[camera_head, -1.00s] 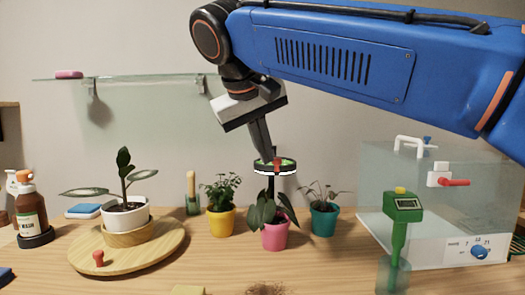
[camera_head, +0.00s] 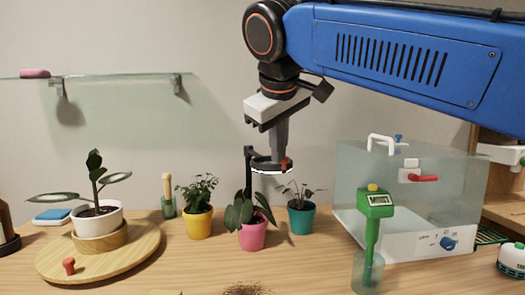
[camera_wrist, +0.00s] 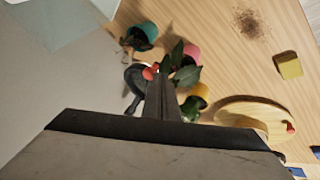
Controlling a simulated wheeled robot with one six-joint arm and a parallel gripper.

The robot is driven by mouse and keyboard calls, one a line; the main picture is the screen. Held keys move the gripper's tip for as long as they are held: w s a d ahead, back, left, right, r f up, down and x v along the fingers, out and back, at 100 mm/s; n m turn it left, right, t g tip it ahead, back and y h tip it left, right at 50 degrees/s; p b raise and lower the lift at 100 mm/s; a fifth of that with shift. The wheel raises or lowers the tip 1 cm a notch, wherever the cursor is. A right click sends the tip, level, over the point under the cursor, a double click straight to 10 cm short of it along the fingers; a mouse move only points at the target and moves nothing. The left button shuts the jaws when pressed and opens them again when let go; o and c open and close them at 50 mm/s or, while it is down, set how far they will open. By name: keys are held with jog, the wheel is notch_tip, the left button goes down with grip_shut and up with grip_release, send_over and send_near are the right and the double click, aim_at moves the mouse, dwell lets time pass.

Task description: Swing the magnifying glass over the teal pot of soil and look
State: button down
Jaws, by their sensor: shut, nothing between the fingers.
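The magnifying glass (camera_head: 268,167) is a dark ring with a pale lower rim and a red knob (camera_head: 286,164), on a black upright post behind the pink pot. The teal pot (camera_head: 301,220) holds a thin-leaved plant and stands right of the pink pot, below and right of the ring. My gripper (camera_head: 280,158) is shut and empty, its fingertips down at the ring beside the red knob. In the wrist view the shut fingers (camera_wrist: 162,78) reach to the red knob (camera_wrist: 149,73); the ring (camera_wrist: 136,76) lies left of them and the teal pot (camera_wrist: 148,31) beyond. Contact is unclear.
The pink pot (camera_head: 252,236) and yellow pot (camera_head: 199,226) stand left of the teal pot. A clear box (camera_head: 415,200) and a green meter (camera_head: 375,205) stand right. A wooden turntable (camera_head: 140,255) bears a white pot. Spilled soil (camera_head: 243,289) lies in front.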

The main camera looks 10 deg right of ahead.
jog(key=w+d+n, duration=0.1)
jog(key=w+d, duration=0.2)
jog(key=d, duration=0.5)
jog(key=w+d+y, duration=0.1)
jog(key=w+d, duration=0.3)
jog(key=d, duration=0.4)
jog(key=shift+w+n, duration=0.15)
jog(key=shift+n, duration=0.25)
jog(key=shift+d, duration=0.1)
